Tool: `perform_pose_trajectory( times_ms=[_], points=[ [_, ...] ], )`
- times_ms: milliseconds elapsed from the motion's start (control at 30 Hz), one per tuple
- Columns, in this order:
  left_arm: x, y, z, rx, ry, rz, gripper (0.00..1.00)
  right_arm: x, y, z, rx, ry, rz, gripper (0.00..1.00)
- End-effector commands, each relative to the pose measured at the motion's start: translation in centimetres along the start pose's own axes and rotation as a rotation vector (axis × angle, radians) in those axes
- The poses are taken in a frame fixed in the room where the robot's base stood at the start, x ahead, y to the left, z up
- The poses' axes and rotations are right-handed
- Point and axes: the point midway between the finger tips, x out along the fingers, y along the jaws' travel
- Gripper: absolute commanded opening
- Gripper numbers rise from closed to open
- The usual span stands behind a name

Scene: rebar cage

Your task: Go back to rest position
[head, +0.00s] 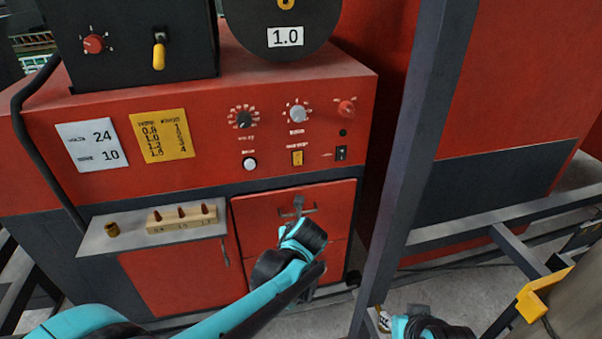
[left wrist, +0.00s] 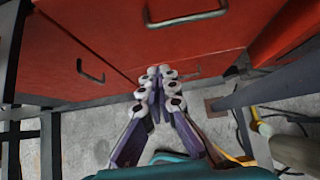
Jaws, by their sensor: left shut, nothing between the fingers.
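My left arm (head: 245,312) comes in from the left in the head view and reaches to the front of the red drawers (head: 335,205). Its wrist covers most of my left gripper there. In the left wrist view my left gripper (left wrist: 160,80) is shut and empty, with its fingers together over the floor and in front of the red cabinet front. A cyan and black part of my right arm (head: 432,326) shows at the bottom edge of the head view. My right gripper does not show.
The red machine (head: 210,180) has knobs and labels. A small shelf (head: 95,238) on its front holds a wooden block (head: 182,218) with several tips and a brass piece (head: 112,230). A grey steel post (head: 405,170) stands right of the drawers. A drawer handle (left wrist: 90,72) sticks out.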

Motion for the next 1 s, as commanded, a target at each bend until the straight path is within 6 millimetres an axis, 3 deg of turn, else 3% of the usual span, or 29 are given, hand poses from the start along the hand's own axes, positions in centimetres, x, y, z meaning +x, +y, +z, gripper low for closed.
perform_pose_trajectory(
  times_ms=[167, 267, 467, 633, 800, 1000],
  points=[
    [-0.4, 1.0, -0.4, -0.099, 0.012, -0.002, 0.0, 0.3, 0.0, 0.2, 0.0, 0.0, 0.0, 0.32],
    [-1.5, 3.3, -1.2, -0.334, 0.039, -0.002, 0.0, 0.9, 0.0, 0.6, 0.0, 0.0, 0.0, 0.32],
    [-4.7, 9.2, -5.2, -1.102, 0.124, 0.018, 0.0, 2.4, 0.0, 1.7, 0.0, 0.0, 0.0, 0.32],
    [-7.2, 13.3, -9.7, -1.79, 0.194, 0.07, 0.0, 3.6, 0.0, 2.6, 0.0, 0.0, 0.0, 0.32],
    [-8.8, 15.7, -14.3, -2.397, 0.254, 0.147, 0.0, 4.7, 0.0, 3.3, 0.0, 0.0, 0.0, 0.32],
    [-9.5, 16.8, -17.2, -2.799, 0.294, 0.217, 0.0, 5.2, 0.0, 3.7, 0.0, 0.0, 0.0, 0.32]
  ],
)
